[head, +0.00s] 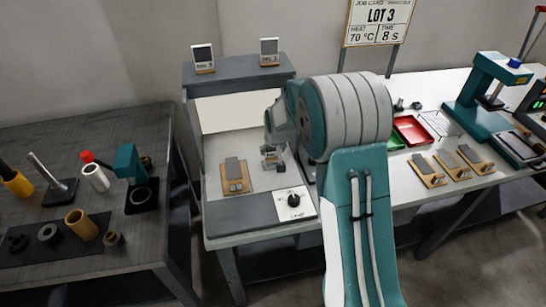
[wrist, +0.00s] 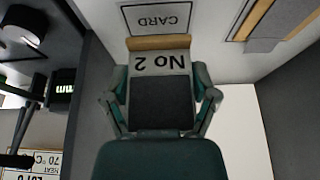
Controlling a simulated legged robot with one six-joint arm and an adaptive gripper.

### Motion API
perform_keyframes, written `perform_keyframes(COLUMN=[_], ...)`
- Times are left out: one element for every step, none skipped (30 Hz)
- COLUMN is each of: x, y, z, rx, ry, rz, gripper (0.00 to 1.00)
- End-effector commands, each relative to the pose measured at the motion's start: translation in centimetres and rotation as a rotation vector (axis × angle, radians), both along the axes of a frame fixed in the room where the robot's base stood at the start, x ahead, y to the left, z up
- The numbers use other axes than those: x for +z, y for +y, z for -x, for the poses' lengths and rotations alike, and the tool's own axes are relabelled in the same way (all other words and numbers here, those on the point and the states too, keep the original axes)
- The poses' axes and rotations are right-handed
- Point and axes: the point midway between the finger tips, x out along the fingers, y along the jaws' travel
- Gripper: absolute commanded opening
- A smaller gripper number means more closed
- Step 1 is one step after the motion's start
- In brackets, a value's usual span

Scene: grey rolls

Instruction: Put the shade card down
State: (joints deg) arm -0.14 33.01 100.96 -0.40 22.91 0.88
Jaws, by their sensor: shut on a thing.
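My gripper (head: 272,156) is inside the grey-topped booth, low over its white floor. In the wrist view my gripper (wrist: 161,88) is shut on the shade card (wrist: 161,103), one finger at each side. The card has a dark grey face, a white strip reading "No 2" upside down and a wooden edge. Beyond that edge, a printed outline marked "CARD" (wrist: 157,18) lies on the white surface. Whether the card touches the surface cannot be told. In the head view the card is mostly hidden by my gripper and arm.
A wooden board with grey pieces (head: 235,176) lies left of my gripper. A lamp knob panel (head: 293,201) is in front. Two small cards (head: 203,58) (head: 269,51) stand on the booth roof (head: 238,70). A red tray (head: 411,130) and several wooden boards lie on the right.

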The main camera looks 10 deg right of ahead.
Motion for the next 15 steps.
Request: perform_keyframes(x=[-0.2,-0.4,-0.7,-1.0,-1.4,-2.1,-2.6,-3.1,-3.5,-3.8,-3.9,-3.9,-3.9,-3.8,-3.8], y=[0.0,-0.1,-0.1,-0.1,-0.1,-0.1,-0.1,-0.1,-0.1,-0.1,-0.1,-0.1,-0.1,-0.1,-0.1], z=[-0.2,-0.3,-0.5,-0.7,-0.7,-0.6,-0.6,-0.6,-0.6,-0.6,-0.6,-0.6,-0.6,-0.6,-0.6], rx=[0.000,0.000,-0.001,-0.001,-0.001,-0.001,0.000,0.000,-0.001,-0.001,-0.001,-0.001,0.000,0.000,0.000], ry=[0.000,0.000,0.001,0.002,0.003,0.004,0.004,0.005,0.003,0.002,0.001,0.000,0.000,0.000,0.000], rz=[0.000,0.000,0.000,0.000,0.000,0.000,0.000,0.000,0.000,0.000,0.000,0.000,0.000,0.000,0.000], gripper=[0.36,0.36,0.36,0.36,0.36,0.36,0.36,0.36,0.36,0.36,0.36,0.36,0.36,0.36,0.36])
